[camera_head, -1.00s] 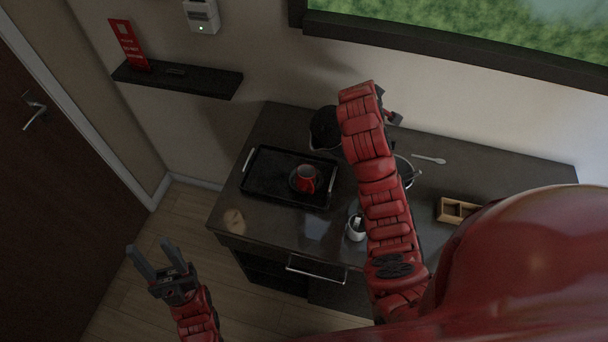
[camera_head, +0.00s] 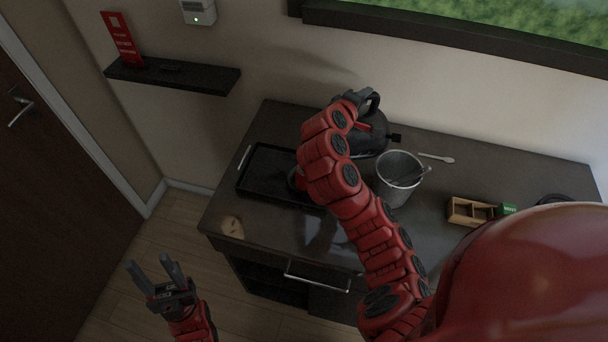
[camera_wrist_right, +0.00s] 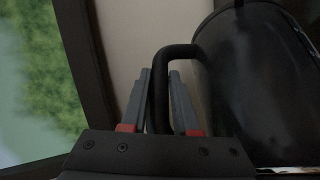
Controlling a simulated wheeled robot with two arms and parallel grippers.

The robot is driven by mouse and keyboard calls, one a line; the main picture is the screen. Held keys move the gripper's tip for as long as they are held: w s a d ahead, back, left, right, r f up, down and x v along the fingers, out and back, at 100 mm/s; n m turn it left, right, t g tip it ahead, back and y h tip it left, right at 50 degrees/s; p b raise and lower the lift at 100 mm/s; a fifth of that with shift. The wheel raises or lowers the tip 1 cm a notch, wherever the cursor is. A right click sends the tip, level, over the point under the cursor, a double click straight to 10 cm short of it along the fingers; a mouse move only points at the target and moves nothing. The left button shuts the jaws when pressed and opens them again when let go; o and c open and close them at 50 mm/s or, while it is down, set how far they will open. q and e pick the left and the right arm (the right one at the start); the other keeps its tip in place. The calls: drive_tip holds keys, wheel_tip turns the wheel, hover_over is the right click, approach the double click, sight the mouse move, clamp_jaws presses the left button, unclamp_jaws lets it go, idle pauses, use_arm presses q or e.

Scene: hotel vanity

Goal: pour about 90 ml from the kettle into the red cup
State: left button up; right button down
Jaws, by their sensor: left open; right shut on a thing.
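The dark kettle (camera_head: 372,138) is at the back of the counter, partly behind my right arm. My right gripper (camera_head: 358,98) is shut on its black handle. In the right wrist view the handle passes between the fingers (camera_wrist_right: 160,98), with the dark kettle body (camera_wrist_right: 255,80) to the right. I cannot tell how far the kettle is tilted or whether it is clear of the counter. The red cup is hidden behind my right arm; only a dark edge, perhaps its saucer, shows on the black tray (camera_head: 258,184). My left gripper (camera_head: 155,272) is open and empty, low in front of the counter.
A steel bucket (camera_head: 400,178) stands right of my right arm, near the kettle. A white spoon (camera_head: 437,158), a wooden box (camera_head: 470,211) and a green packet (camera_head: 508,208) lie farther right. A small round tan item (camera_head: 231,227) is at the counter's front left corner.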

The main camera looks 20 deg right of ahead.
drive_tip(key=shift+s+a+r+t+h+b, duration=0.15)
drive_tip(key=shift+a+r+h+b, duration=0.1)
drive_tip(key=shift+a+b, duration=0.2)
drive_tip(key=shift+s+a+r+t+h+b, duration=0.15)
drive_tip(key=shift+a+r+b, duration=0.15)
drive_tip(key=shift+a, duration=0.15)
drive_tip(key=shift+s+a+r+n+h+b, duration=0.1)
drive_tip(key=shift+a+r+n+h+b, duration=0.2)
drive_tip(key=shift+a, duration=0.2)
drive_tip(key=shift+s+a+r+n+h+b, duration=0.1)
drive_tip(key=shift+a+r+h+b, duration=0.15)
drive_tip(key=shift+a+b, duration=0.2)
drive_tip(key=shift+s+a+r+t+b, duration=0.2)
drive_tip(key=shift+a+r+t+b, duration=0.2)
drive_tip(key=shift+a, duration=0.25)
drive_tip(key=shift+s+a+r+n+t+h+b, duration=0.25)
drive_tip(key=shift+a+r+h+b, duration=0.15)
drive_tip(key=shift+a+b, duration=0.3)
drive_tip(key=shift+s+a+r+n+t+h+b, duration=0.15)
drive_tip(key=shift+a+r+t+h+b, duration=0.15)
drive_tip(key=shift+a+b, duration=0.4)
